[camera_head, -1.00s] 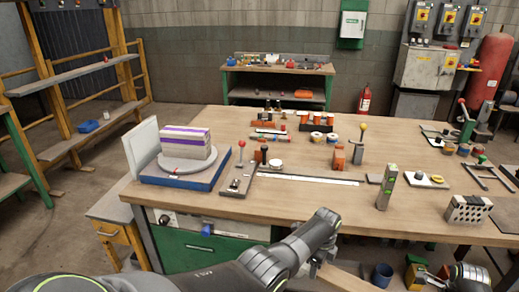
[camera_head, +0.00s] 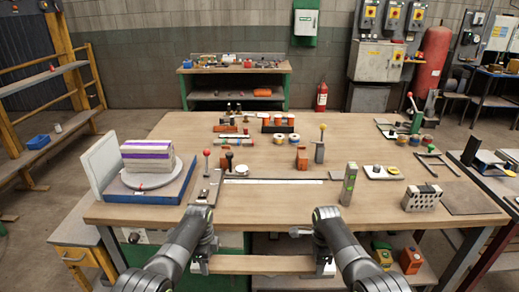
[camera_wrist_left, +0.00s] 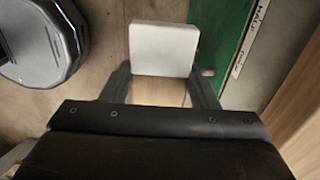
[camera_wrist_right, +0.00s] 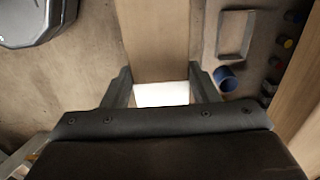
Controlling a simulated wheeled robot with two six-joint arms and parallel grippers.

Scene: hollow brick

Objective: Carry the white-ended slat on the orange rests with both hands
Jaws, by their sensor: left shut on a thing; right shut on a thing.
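The slat (camera_head: 262,264) is a pale wooden bar with white ends, held level in front of the table's near edge. My left gripper (camera_head: 202,263) is shut on it near its left end; the white end (camera_wrist_left: 163,50) shows beyond the fingers in the left wrist view. My right gripper (camera_head: 325,265) is shut near its right end; white (camera_wrist_right: 161,94) shows between the fingers in the right wrist view. An orange block (camera_head: 301,158) stands mid-table, and a smaller orange-brown one (camera_head: 222,161) stands further left, partly hidden behind a black knob.
A white strip (camera_head: 273,181) lies on the table (camera_head: 270,210) near the front. A turntable (camera_head: 147,185) bearing a striped block is at left. A green-faced upright post (camera_head: 348,184) and a perforated block (camera_head: 421,197) stand at right. The table's near middle is clear.

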